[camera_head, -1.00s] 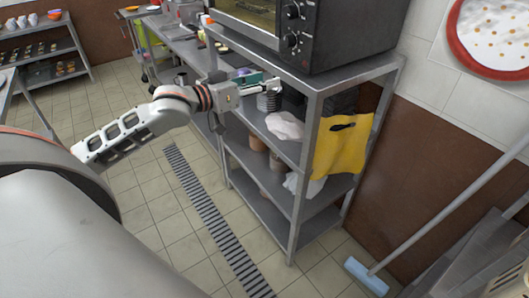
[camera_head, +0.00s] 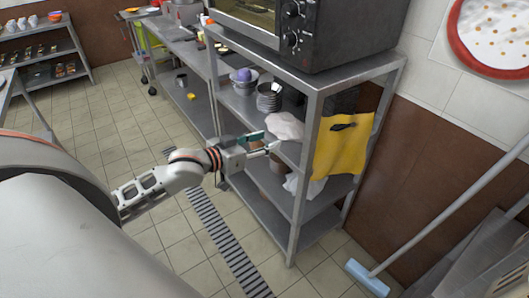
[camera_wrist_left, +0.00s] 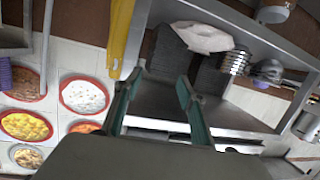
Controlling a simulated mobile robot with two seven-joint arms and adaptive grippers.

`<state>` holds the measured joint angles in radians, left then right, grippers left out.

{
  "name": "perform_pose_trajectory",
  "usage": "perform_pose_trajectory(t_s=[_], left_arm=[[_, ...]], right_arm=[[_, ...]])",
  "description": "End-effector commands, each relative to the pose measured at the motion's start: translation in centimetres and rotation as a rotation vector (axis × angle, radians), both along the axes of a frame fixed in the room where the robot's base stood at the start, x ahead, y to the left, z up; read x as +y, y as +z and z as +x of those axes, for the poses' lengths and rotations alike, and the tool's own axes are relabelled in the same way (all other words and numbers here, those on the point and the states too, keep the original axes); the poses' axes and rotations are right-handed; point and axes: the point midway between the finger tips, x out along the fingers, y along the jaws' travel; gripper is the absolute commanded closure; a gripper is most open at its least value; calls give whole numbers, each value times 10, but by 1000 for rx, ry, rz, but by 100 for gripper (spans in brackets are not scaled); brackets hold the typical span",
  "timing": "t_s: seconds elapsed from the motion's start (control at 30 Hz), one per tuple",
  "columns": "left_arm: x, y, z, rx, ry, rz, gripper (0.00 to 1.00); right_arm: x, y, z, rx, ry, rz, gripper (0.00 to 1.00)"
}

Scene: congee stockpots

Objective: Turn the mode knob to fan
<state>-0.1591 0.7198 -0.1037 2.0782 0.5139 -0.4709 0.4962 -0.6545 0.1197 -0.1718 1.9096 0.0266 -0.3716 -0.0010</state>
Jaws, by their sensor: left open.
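The dark oven (camera_head: 340,32) stands on the top of the metal rack, at the top of the head view. Its front carries an upper knob (camera_head: 292,9) and a lower knob (camera_head: 291,40). I cannot read their markings, so I cannot tell which one is the mode knob. My left gripper (camera_head: 268,142) is open and empty in front of the rack, well below the knobs and apart from them. Its two teal fingers also show spread in the left wrist view (camera_wrist_left: 160,82), where no knob can be made out. My right gripper is not in view.
The rack shelf (camera_head: 240,108) holds a stack of bowls (camera_head: 268,98) and a white cloth (camera_head: 285,126). A yellow cloth (camera_head: 343,148) hangs at the rack's right end. A blue-headed mop (camera_head: 367,277) leans at the right. The tiled floor before the rack is open.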

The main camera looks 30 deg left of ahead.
Motion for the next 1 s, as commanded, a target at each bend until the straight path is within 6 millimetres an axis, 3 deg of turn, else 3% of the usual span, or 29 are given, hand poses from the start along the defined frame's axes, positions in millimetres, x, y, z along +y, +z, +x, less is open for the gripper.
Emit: perform_pose_trajectory(t_s=[0.23,0.87,1.0], left_arm=[[-7,-24,-10,18,1,15,59],[-8,-29,-12,21,2,20,59],[-13,-44,-19,35,4,25,59]], right_arm=[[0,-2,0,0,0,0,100],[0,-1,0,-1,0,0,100],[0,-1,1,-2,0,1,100]])
